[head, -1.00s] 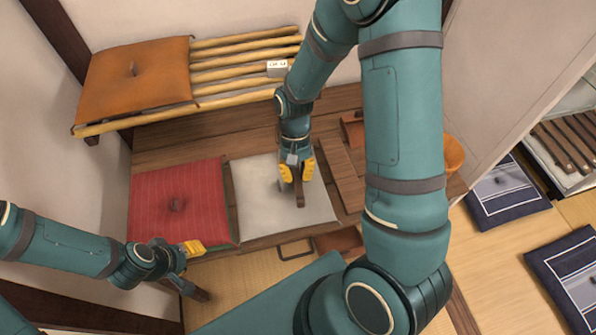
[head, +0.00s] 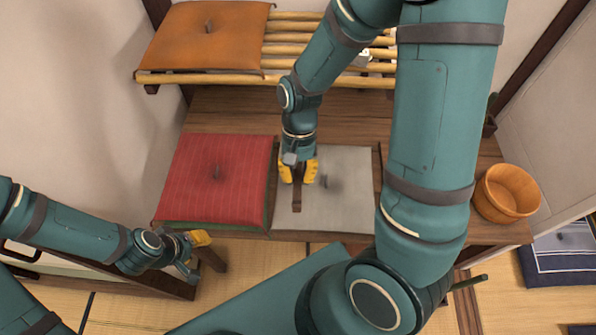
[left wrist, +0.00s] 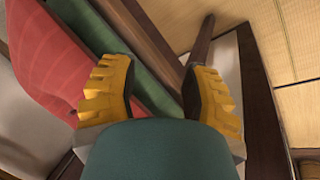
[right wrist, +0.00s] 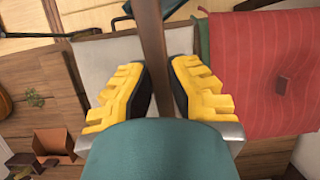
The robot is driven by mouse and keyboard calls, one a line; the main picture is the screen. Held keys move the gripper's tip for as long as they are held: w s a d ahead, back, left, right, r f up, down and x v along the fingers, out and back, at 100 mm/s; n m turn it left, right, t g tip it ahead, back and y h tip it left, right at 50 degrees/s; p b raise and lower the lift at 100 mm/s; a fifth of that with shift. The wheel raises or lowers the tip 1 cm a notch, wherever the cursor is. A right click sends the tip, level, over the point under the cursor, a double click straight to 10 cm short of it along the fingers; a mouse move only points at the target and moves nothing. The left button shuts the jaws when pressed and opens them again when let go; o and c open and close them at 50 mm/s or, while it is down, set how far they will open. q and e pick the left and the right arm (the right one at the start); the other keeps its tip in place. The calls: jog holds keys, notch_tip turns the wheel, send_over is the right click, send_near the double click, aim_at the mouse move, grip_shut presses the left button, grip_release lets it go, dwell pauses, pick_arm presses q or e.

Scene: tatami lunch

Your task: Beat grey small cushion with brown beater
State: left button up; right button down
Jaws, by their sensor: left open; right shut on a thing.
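The grey small cushion (head: 345,205) lies flat on the wooden bench, with a dark tuft near its middle. My right gripper (head: 298,172) is above the cushion's left part, shut on the brown beater (head: 297,198). The beater also shows as a brown bar between the fingers in the right wrist view (right wrist: 152,35). I cannot tell whether it touches the cushion; much of it is hidden. My left gripper (head: 197,251) is open and empty, low at the bench's front left, beside a brown wooden post.
A red cushion (head: 222,180) lies directly left of the grey one. An orange cushion (head: 205,38) rests on a bamboo shelf (head: 290,50) behind. A wooden bowl (head: 508,193) stands at the right. Bare bench shows behind the cushions. My right arm hides the bench's right part.

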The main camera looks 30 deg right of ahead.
pick_arm(q)
notch_tip(320, 180, down, 7)
jog(key=s+b, duration=0.2)
jog(key=b, duration=0.5)
pick_arm(e)
notch_tip(320, 180, down, 9)
jog(key=shift+r, duration=0.1)
notch_tip(320, 180, up, 9)
jog(key=p, duration=0.9)
jog(key=shift+r, duration=0.15)
pick_arm(q)
notch_tip(320, 180, up, 9)
jog(key=w, duration=0.2)
jog(key=shift+w, duration=0.3)
jog(key=shift+f, duration=0.25)
pick_arm(e)
jog(key=shift+f, duration=0.2)
